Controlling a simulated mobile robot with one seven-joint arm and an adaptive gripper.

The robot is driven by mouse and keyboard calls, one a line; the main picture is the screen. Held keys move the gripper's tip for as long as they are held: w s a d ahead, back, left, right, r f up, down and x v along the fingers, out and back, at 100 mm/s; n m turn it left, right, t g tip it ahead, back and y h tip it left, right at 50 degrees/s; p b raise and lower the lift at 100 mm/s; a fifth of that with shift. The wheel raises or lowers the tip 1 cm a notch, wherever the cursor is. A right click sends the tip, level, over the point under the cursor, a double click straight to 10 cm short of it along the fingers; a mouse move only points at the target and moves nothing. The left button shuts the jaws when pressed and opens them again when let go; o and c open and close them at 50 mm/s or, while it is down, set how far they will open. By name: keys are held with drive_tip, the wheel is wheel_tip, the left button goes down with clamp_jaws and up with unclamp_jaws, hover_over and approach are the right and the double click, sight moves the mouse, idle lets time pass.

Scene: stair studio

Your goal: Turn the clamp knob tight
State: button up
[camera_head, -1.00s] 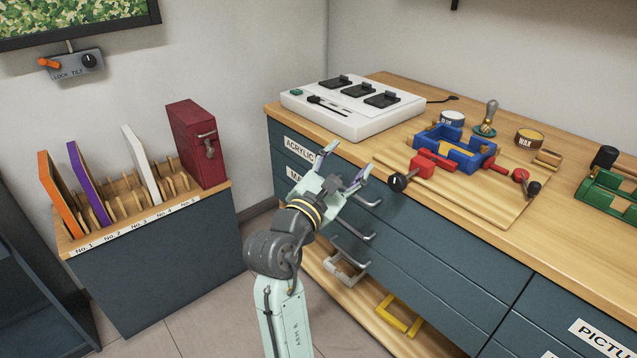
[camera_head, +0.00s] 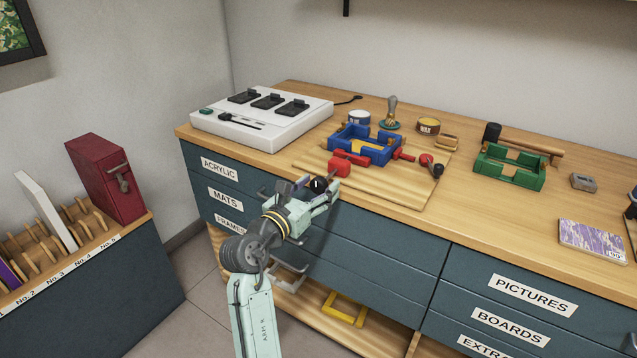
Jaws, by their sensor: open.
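A blue clamp frame (camera_head: 362,149) with red parts sits on a light wooden board (camera_head: 398,193) on the counter. A red block (camera_head: 339,166) is on its near left side. A round black knob (camera_head: 318,184) shows just in front of that block, at the counter's front edge. My gripper (camera_head: 316,188) is open, and its fingers appear on either side of this knob. I cannot tell whether they touch it. A second black knob (camera_head: 438,171) with a red part is at the clamp's right end, away from my gripper.
A white box with black switches (camera_head: 262,117) stands at the back left. A green clamp (camera_head: 510,165), a grey block (camera_head: 584,182) and a purple-patterned board (camera_head: 592,240) are to the right. Drawers with handles lie below my gripper. A dark red case (camera_head: 105,177) stands at left.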

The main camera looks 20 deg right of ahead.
drive_tip(key=shift+w+d, duration=0.3)
drive_tip(key=shift+d, duration=0.15)
drive_tip(key=c, duration=1.2)
